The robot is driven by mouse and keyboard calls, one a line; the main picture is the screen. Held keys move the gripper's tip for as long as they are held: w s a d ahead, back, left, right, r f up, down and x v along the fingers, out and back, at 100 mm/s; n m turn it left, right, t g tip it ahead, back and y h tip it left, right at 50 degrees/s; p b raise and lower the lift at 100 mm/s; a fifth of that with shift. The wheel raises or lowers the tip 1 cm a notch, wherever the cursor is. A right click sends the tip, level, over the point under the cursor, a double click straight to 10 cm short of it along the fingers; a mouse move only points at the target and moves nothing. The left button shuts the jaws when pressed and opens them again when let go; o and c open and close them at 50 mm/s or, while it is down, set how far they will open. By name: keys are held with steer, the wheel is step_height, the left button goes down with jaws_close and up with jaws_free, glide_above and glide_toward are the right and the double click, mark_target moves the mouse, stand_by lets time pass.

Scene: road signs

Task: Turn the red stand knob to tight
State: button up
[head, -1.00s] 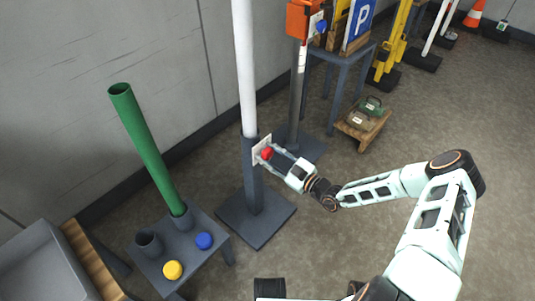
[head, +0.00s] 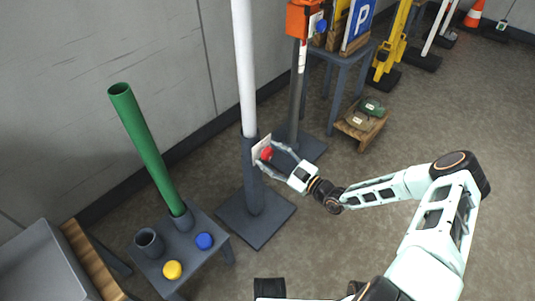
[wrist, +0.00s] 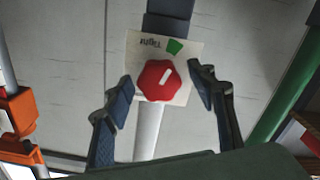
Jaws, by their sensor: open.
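The red stand knob (head: 266,153) sits on a pale plate (head: 258,143) on the dark grey stand post (head: 253,188) that holds a white pole. In the wrist view the red knob (wrist: 159,81) is lobed, with a white pointer line slanting up and right toward a green mark (wrist: 175,46). The word "Tight" shows upside down on the plate (wrist: 190,60) beside that mark. My gripper (head: 270,158) is open around the knob; its fingers (wrist: 160,88) stand on either side of it, apart from it.
A small grey table holds a green tube (head: 147,150), a yellow cap (head: 172,270) and a blue cap (head: 204,241). An orange box (head: 303,20) tops a nearby post. A wooden stool (head: 360,130) stands behind.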

steer(key=v, duration=1.1)
steer(key=shift+a, duration=0.1)
